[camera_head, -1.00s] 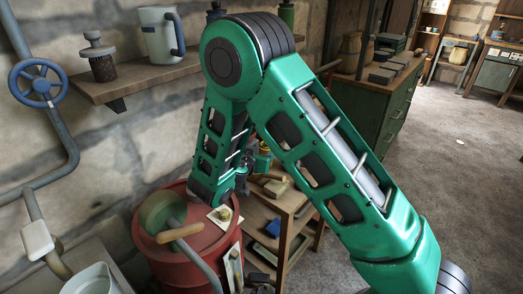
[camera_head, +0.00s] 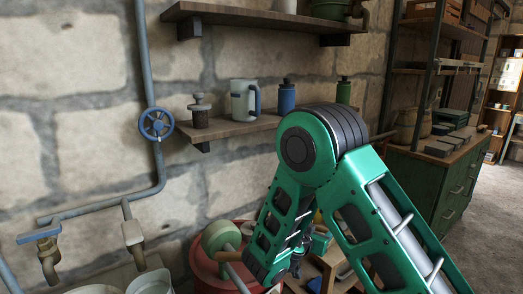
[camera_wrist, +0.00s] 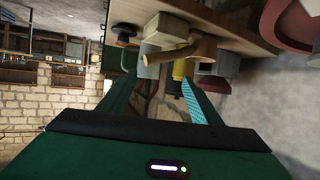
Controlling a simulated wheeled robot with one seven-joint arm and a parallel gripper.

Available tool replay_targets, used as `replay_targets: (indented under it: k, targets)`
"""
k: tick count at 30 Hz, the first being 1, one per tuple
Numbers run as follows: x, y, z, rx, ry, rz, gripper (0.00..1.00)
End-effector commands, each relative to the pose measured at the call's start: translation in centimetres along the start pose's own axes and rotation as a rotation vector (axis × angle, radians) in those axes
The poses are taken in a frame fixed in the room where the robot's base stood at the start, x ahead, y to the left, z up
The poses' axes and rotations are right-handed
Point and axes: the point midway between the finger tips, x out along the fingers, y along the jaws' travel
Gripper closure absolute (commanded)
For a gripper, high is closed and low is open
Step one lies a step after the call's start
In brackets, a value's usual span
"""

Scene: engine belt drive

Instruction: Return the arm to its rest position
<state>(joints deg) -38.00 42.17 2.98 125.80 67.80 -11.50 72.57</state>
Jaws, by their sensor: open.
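My green arm is bent at the elbow in the head view, its forearm reaching down and left beside a red drum (camera_head: 205,265). A round green wheel-like part (camera_head: 220,236) with a rod sits on the drum. My gripper (camera_wrist: 160,85) shows in the wrist view with its two fingers apart and nothing held between them. The finger on the right has a teal ribbed inner face. In the head view the gripper itself is mostly hidden or too small to make out behind my arm.
A lower shelf (camera_head: 222,131) holds a grey mug (camera_head: 243,100), a blue bottle (camera_head: 286,97) and a green bottle (camera_head: 343,91). A blue valve wheel (camera_head: 156,124) is on the wall pipe. A green cabinet (camera_head: 440,190) stands right. A wooden surface with a mallet (camera_wrist: 190,50) lies near my fingers.

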Motion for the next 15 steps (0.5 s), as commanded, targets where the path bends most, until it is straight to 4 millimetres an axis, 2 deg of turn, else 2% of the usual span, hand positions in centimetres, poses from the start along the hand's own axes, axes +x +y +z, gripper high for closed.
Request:
replay_targets:
  k: [3,11,15]
  targets:
    - [0.0,2.2,-1.4,0.005,-0.020,0.045,0.42]
    - [0.7,6.5,-3.1,0.000,-0.099,0.145,0.42]
    - [1.0,10.0,-4.1,-0.001,-0.160,0.212,0.42]
